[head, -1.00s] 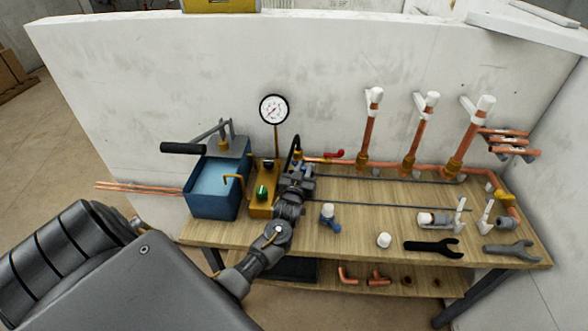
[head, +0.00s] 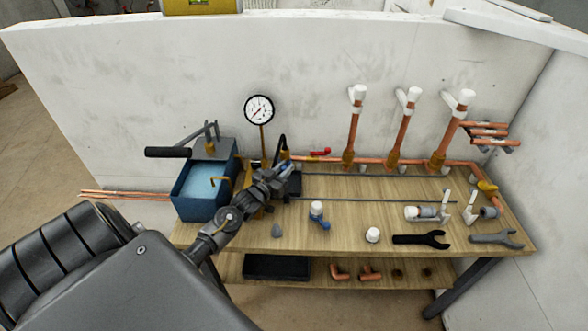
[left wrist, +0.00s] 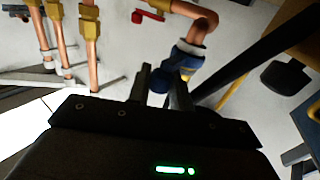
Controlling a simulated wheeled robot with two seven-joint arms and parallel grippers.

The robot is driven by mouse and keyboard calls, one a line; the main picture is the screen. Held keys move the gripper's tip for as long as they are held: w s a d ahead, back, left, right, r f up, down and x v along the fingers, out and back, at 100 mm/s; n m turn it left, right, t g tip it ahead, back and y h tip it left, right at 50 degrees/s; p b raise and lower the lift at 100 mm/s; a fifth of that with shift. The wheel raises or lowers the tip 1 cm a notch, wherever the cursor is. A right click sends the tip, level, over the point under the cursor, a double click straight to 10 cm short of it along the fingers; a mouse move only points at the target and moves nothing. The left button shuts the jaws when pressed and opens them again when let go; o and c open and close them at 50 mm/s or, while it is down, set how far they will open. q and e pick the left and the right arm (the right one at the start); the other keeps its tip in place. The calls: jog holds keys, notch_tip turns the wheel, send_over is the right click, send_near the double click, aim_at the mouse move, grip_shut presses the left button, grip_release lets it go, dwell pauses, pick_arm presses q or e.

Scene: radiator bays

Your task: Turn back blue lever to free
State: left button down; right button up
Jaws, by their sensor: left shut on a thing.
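My left gripper (head: 285,171) reaches over the bench at the left end of the copper pipe run. In the left wrist view its two fingers (left wrist: 160,87) are shut on a small blue piece, the blue lever (left wrist: 158,81), beside a copper pipe fitting with a blue and white band (left wrist: 190,57). The gripper hides the lever in the head view, so its angle cannot be told there. A red lever (head: 320,152) sits on the pipe to the right, apart from the gripper; it also shows in the left wrist view (left wrist: 149,15). My right gripper is not in view.
A blue tank with water (head: 190,203) and a black-handled pump arm (head: 168,152) stand left of the gripper. A pressure gauge (head: 259,109) rises behind. Loose fittings and a black wrench (head: 420,239) lie on the bench (head: 345,222).

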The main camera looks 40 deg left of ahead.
pick_arm(q)
jog(key=shift+h, duration=0.3)
jog(key=c, duration=1.6)
grip_release()
jog(key=shift+o, duration=0.2)
jog(key=shift+r, duration=0.5)
jog(key=s+d+r+b, duration=0.3)
jog(key=s+d+r, duration=0.5)
jog(key=s+r, duration=0.3)
jog(key=shift+d+r, duration=0.35)
jog(key=shift+r, duration=0.1)
